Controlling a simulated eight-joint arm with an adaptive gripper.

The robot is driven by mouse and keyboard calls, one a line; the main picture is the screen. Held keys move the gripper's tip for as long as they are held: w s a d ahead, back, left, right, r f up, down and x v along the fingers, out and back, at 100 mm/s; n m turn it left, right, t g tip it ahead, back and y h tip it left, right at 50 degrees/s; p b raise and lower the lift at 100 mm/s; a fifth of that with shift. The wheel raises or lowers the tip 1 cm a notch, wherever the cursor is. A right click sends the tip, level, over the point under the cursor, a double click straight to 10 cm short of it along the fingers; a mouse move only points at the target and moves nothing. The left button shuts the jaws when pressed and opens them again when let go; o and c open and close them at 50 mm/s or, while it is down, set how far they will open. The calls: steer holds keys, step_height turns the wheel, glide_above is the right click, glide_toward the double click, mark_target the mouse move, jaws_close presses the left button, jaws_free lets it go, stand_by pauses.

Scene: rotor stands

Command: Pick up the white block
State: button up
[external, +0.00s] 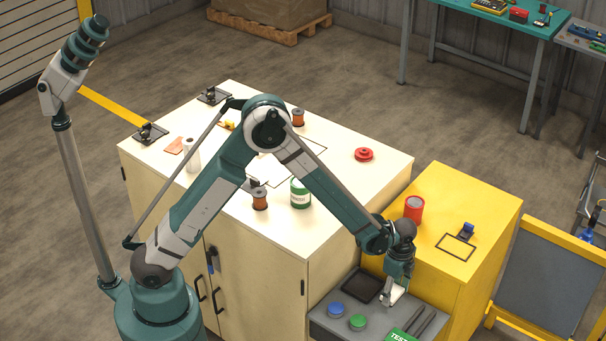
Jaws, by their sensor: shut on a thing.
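My gripper (394,290) is at the end of my arm, reaching down over the grey bench section at the lower right. It is shut on a small white block (388,296), which is partly hidden by the fingers. The block is just above or at the grey surface, beside the dark square tray; I cannot tell whether it touches the surface.
The grey section holds a dark square tray (361,286), a blue disc (336,309), a green disc (358,322) and a green box (405,335). A red can (414,208) stands on the yellow cabinet (480,215). The cream cabinet top carries a green-labelled jar (300,194) and spools.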

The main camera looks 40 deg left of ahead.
mark_target(394, 292)
step_height(394, 292, up, 6)
steer(key=shift+p, duration=0.55)
